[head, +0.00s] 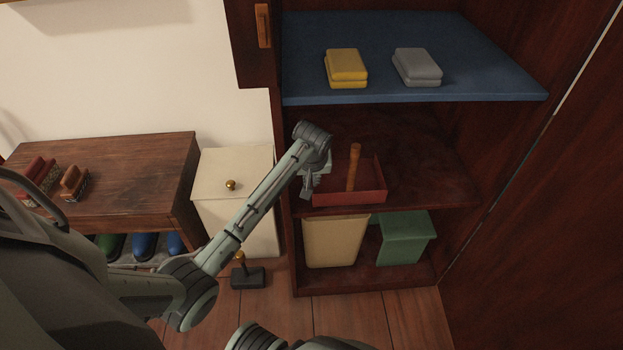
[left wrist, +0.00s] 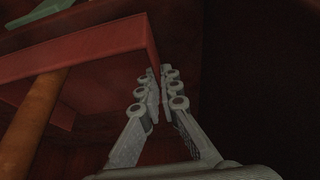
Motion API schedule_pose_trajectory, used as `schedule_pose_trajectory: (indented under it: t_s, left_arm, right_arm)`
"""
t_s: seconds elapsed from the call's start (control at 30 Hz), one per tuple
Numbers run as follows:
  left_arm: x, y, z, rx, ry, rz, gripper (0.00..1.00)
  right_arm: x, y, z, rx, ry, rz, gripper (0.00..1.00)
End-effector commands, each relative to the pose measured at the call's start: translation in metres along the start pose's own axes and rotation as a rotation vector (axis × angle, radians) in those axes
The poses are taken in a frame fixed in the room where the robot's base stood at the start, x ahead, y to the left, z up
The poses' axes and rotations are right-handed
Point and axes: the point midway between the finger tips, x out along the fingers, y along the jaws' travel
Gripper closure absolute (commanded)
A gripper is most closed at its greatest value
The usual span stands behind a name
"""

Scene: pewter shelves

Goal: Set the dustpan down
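The dustpan (head: 350,197) is a shallow red pan with an upright wooden handle (head: 354,167). In the head view it is at the front left of the middle shelf (head: 432,178). I cannot tell whether its base touches the shelf. My left gripper (head: 308,186) is at the pan's left side. In the left wrist view the fingers of my left gripper (left wrist: 160,88) are closed together on the edge of the red pan (left wrist: 95,50), with the handle (left wrist: 30,122) to the left. My right gripper is not in view.
The blue upper shelf (head: 480,90) holds yellow (head: 346,67) and grey (head: 417,67) sponge-like blocks. A cream bin (head: 334,242) and a green bin (head: 403,240) stand below. The middle shelf is bare right of the dustpan. A white cabinet (head: 240,205) and wooden bench (head: 125,180) stand left.

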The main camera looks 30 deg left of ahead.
Motion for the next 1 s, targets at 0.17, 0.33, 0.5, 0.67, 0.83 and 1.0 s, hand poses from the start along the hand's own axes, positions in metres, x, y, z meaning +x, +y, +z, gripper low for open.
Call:
schedule_pose_trajectory:
  t_s: [0.17,0.33,0.5,0.67,0.83,1.0]
  left_arm:
    - [0.000,0.000,0.000,-0.001,0.001,0.001,1.00]
    - [0.003,0.000,0.001,0.000,0.000,0.000,0.87]
    - [0.003,0.000,0.001,0.000,0.000,0.000,0.74]
    - [0.003,0.000,0.002,0.000,0.000,0.000,0.74]
    - [-0.004,0.000,0.000,0.000,0.001,0.000,0.74]
    - [-0.033,0.001,-0.001,0.001,0.004,0.003,0.74]
  right_arm:
    - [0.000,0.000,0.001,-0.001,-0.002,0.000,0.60]
    - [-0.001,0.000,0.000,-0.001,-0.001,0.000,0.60]
    - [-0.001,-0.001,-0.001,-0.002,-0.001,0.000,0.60]
    - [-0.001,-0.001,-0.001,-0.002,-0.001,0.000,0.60]
    - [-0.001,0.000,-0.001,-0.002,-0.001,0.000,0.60]
    - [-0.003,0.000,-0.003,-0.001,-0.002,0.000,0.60]
